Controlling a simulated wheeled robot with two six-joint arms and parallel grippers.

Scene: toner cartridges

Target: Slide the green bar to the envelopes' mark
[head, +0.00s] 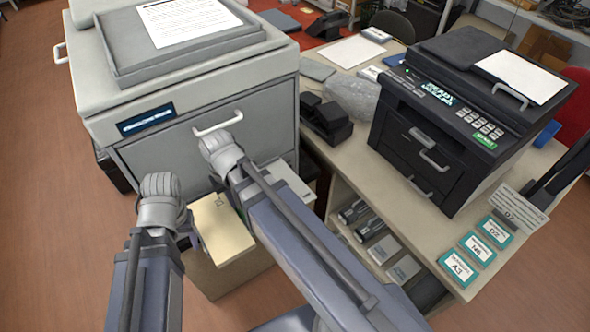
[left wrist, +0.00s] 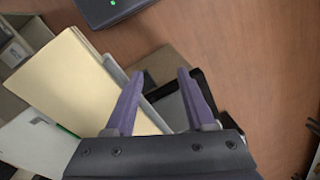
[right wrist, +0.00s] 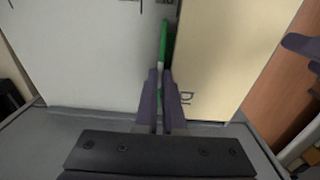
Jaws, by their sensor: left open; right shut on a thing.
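The green bar (right wrist: 163,45) stands upright in the right wrist view, between a white surface on the left and a cream sheet or stack on the right. My right gripper (right wrist: 161,80) is shut on its near end. A small envelope-like mark (right wrist: 187,98) is printed on the cream stack, just right of the fingers. In the head view the cream stack (head: 222,230) lies between my two arms. My right gripper (head: 218,145) is near the copier drawer's handle there; its fingertips are hidden. My left gripper (left wrist: 158,78) is open and empty beside the cream stack (left wrist: 75,85).
A large grey copier (head: 200,130) with a drawer handle stands behind the cream stack. A desk (head: 400,220) on the right carries a black printer (head: 460,120) and several teal-edged cards. Brown floor (head: 60,200) is open on the left.

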